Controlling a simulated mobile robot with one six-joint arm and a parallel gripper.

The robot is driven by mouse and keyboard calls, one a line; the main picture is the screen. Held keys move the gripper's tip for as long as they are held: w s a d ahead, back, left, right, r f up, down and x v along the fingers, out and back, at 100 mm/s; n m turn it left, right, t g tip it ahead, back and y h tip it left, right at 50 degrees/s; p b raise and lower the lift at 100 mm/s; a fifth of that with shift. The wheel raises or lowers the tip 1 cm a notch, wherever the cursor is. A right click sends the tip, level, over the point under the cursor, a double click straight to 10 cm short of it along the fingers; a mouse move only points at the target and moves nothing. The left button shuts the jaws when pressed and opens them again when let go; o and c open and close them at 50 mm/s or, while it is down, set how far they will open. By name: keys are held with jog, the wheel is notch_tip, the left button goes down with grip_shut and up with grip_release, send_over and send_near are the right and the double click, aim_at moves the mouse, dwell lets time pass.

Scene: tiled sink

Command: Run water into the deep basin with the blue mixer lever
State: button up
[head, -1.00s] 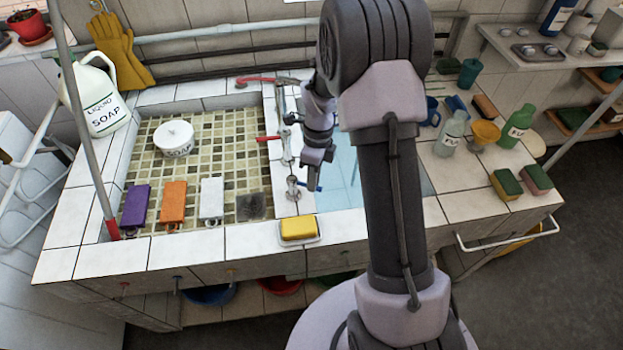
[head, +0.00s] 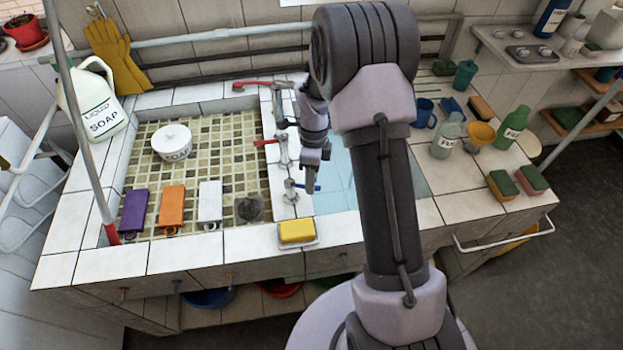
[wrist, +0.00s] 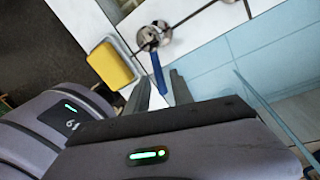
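The blue mixer lever (head: 308,188) sticks out to the right from a small chrome mixer body (head: 291,191) on the ledge between the two basins. The deep basin (head: 338,192) has pale blue tiles and lies right of the ledge, partly hidden behind my arm. My gripper (head: 311,178) points down right at the lever. In the wrist view, the blue lever (wrist: 158,73) reaches in between the tips of my two separated fingers (wrist: 161,90). I cannot tell if either finger touches it. I see no water running.
A yellow sponge (head: 297,231) lies in a dish on the front edge. Red levers (head: 267,142) sit farther back on the ledge. The shallow basin (head: 228,150) at left holds a white soap pot (head: 172,142) and several coloured blocks. Bottles and cups stand at right.

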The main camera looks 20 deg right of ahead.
notch_tip(320, 180, up, 17)
jog(key=w+d+p, duration=0.2)
jog(key=p, duration=0.3)
jog(key=shift+w, duration=0.4)
dwell(5.8)
